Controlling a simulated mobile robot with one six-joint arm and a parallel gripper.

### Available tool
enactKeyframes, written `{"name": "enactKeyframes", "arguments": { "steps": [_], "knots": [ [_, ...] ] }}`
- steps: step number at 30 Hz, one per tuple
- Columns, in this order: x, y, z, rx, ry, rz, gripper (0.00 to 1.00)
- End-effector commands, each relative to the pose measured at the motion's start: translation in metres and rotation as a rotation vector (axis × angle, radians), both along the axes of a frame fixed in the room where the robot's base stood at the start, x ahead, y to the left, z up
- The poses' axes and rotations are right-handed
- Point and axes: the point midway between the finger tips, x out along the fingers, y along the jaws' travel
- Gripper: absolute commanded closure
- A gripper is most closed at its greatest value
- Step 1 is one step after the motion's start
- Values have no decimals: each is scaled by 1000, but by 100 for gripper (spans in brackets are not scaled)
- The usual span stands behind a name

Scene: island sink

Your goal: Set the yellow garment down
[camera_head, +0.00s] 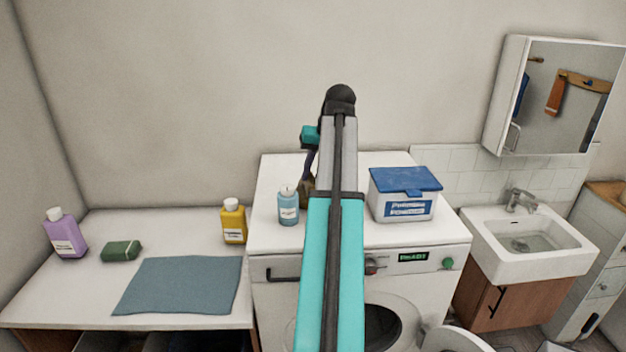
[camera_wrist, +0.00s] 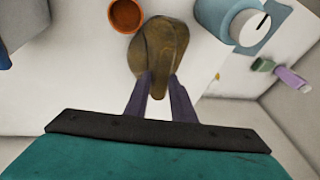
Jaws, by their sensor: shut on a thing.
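The yellow garment (camera_wrist: 160,42) shows as a crumpled mustard-brown bundle between my fingertips in the wrist view. My gripper (camera_wrist: 160,85) is shut on it, with one dark purple finger on each side. In the head view my arm hides most of the gripper (camera_head: 309,172). A small part of the garment (camera_head: 306,190) shows left of my arm, over the white washing machine top (camera_head: 276,174). It is just right of the blue bottle (camera_head: 288,207). I cannot tell whether the garment touches the top.
A blue-lidded box (camera_head: 403,194) stands on the machine right of my arm. A round terracotta item (camera_wrist: 126,15) is near the garment. The left counter holds a yellow bottle (camera_head: 233,222), blue-grey mat (camera_head: 180,285), green sponge (camera_head: 121,251) and purple bottle (camera_head: 66,234). A sink (camera_head: 529,240) is right.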

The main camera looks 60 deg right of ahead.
Motion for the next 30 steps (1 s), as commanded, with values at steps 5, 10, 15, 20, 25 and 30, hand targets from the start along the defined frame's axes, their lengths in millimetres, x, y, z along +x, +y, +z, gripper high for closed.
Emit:
{"name": "enactKeyframes", "arguments": {
  "steps": [5,10,15,20,25,30],
  "knots": [
    [0,0,-8,-1,-1,0,100],
    [0,0,-7,-1,-1,0,100],
    [0,0,-9,-1,-1,0,100],
    [0,0,-10,-1,-1,0,66],
    [0,0,-10,-1,-1,0,59],
    [0,0,-10,-1,0,0,59]
  ]
}}
